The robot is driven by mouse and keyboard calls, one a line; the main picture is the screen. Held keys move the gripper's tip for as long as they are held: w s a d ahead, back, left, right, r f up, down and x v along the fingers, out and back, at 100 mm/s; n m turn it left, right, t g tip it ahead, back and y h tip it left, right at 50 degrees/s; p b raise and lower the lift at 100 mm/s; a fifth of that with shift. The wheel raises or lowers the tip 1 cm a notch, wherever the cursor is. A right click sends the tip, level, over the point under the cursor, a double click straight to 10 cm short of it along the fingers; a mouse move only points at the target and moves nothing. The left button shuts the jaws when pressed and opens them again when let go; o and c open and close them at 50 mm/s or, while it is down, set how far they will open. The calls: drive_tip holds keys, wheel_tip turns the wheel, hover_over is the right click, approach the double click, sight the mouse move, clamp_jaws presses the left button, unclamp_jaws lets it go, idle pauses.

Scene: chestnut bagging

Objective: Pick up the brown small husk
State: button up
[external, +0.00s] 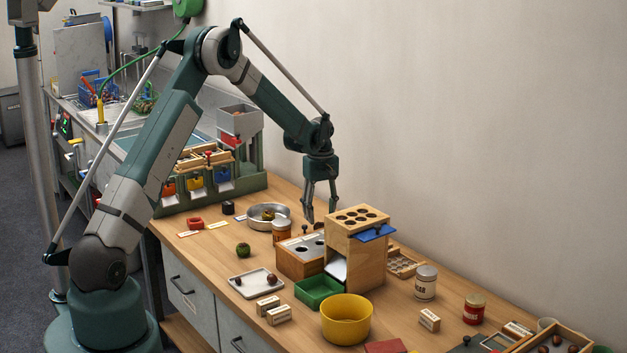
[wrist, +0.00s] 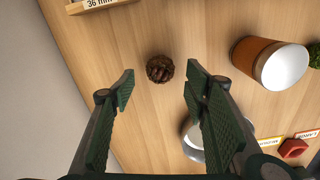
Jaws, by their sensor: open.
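A small, round brown husk (wrist: 160,69) lies on the wooden table in the wrist view, with darker reddish-brown showing in its middle. My gripper (wrist: 158,84) is open and empty. The husk lies just ahead of the gap between its fingertips, apart from both fingers. In the external view, my gripper (external: 321,213) points down behind the wooden boxes. I cannot clearly make out the husk there.
A brown jar with a white lid (wrist: 270,62) stands right of the husk in the wrist view. A metal dish (wrist: 193,153) is partly behind the right finger. A wooden tray marked 36 mm (wrist: 98,5) is at the top. A tall wooden box (external: 368,268) stands in front of my gripper.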

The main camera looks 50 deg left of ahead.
sight(320, 223)
drive_tip(key=shift+f+b, duration=0.6)
drive_tip(key=shift+f, duration=1.95)
drive_tip(key=c, duration=0.9)
